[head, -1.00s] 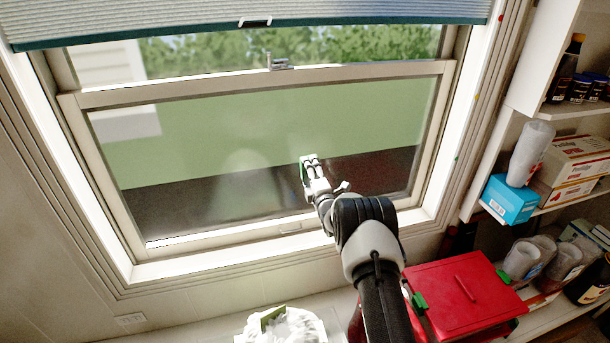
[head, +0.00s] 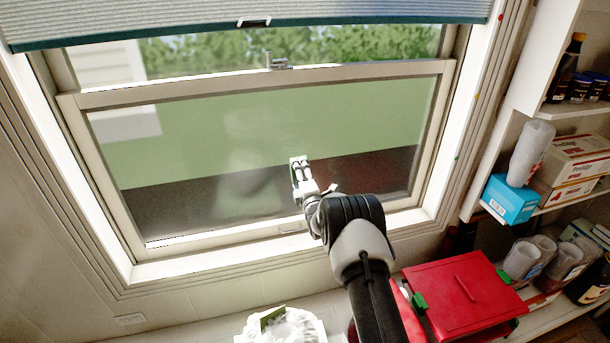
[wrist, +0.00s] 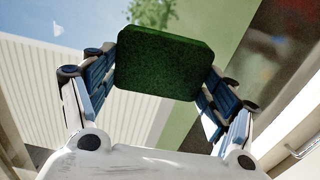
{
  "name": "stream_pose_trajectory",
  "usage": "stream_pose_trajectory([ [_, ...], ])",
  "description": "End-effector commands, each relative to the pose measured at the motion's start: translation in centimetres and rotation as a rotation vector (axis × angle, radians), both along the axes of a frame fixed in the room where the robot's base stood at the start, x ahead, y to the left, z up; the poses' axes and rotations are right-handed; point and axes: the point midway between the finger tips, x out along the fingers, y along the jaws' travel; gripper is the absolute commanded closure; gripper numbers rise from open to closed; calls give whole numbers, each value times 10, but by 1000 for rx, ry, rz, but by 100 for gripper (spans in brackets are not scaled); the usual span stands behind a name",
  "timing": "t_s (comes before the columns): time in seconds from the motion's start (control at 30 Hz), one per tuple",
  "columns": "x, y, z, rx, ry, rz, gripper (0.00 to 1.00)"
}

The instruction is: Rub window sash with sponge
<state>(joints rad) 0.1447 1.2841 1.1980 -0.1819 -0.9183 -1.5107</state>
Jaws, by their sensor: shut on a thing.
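The window sash (head: 265,85) is a pale frame around a large glass pane, set in the wall ahead. The sponge (wrist: 158,62) is a dark green block in the wrist view, held between the two fingers. My gripper (head: 299,163) is shut on it and is in front of the lower middle of the pane. In the head view my gripper mostly hides the sponge. I cannot tell whether the sponge touches the glass.
A blind (head: 180,27) covers the window's top. A latch (head: 277,62) sits on the sash's upper rail. A red box (head: 465,295) and a white bundle (head: 285,327) are below. Shelves with a blue box (head: 509,200) and jars stand at the right.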

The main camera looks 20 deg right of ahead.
Motion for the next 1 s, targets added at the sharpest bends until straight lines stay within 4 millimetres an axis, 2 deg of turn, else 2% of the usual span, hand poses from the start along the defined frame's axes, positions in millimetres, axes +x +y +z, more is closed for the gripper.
stream_pose_trajectory([
  [0.03,1,10,2,-2,-4,8,41],
  [0.2,0,23,2,0,-3,7,41],
  [0.43,-1,29,2,-1,-3,5,41],
  [0.77,-2,55,1,-1,-1,4,41],
  [1.0,-1,62,1,0,-1,2,41],
])
